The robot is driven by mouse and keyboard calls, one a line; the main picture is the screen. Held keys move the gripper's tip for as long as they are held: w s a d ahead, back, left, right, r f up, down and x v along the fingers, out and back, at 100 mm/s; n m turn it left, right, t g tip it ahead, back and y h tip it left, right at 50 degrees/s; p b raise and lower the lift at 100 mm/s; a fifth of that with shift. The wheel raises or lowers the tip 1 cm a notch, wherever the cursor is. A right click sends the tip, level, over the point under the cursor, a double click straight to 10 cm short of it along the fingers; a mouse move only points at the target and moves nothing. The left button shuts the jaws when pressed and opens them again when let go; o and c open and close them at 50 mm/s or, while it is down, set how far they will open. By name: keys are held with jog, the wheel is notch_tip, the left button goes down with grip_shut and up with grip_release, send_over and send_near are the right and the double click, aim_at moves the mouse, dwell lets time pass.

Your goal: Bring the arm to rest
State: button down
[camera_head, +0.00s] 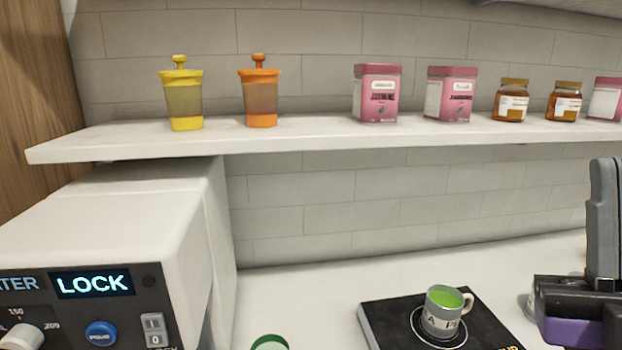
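What looks like my gripper (580,300) is at the right edge of the head view, cut off by the frame. It shows as a grey upright link above a black body with a purple part under it. Its fingertips cannot be made out, so I cannot tell whether it is open or shut. I cannot tell if the purple part belongs to it. It is to the right of a cup (441,318) of green liquid, with a visible gap between them in the picture.
The cup stands on a dark saucer on a black board (385,325). A pale round object (529,305) is partly hidden by the gripper. A machine (120,240) reading LOCK is at left. A shelf (300,137) above holds shakers, pink boxes and jars. A green-rimmed object (269,343) is at the bottom.

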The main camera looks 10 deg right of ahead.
notch_tip(320, 180, down, 24)
jog(key=a+m+g+h, duration=0.2)
jog(key=m+g+h, duration=0.7)
jog(key=m+g, duration=0.3)
jog(key=s+a+f+n+g+y, duration=0.2)
jog(key=s+a+f+y, duration=0.2)
jog(key=s+f, duration=0.5)
jog(key=s+a+f+n+g+y, duration=0.2)
jog(key=s+a+f+g+y, duration=0.1)
jog(key=s+f, duration=0.5)
jog(key=shift+s+a+f+y, duration=0.4)
jog(key=shift+s+a+y, duration=0.2)
jog(key=shift+y, duration=0.4)
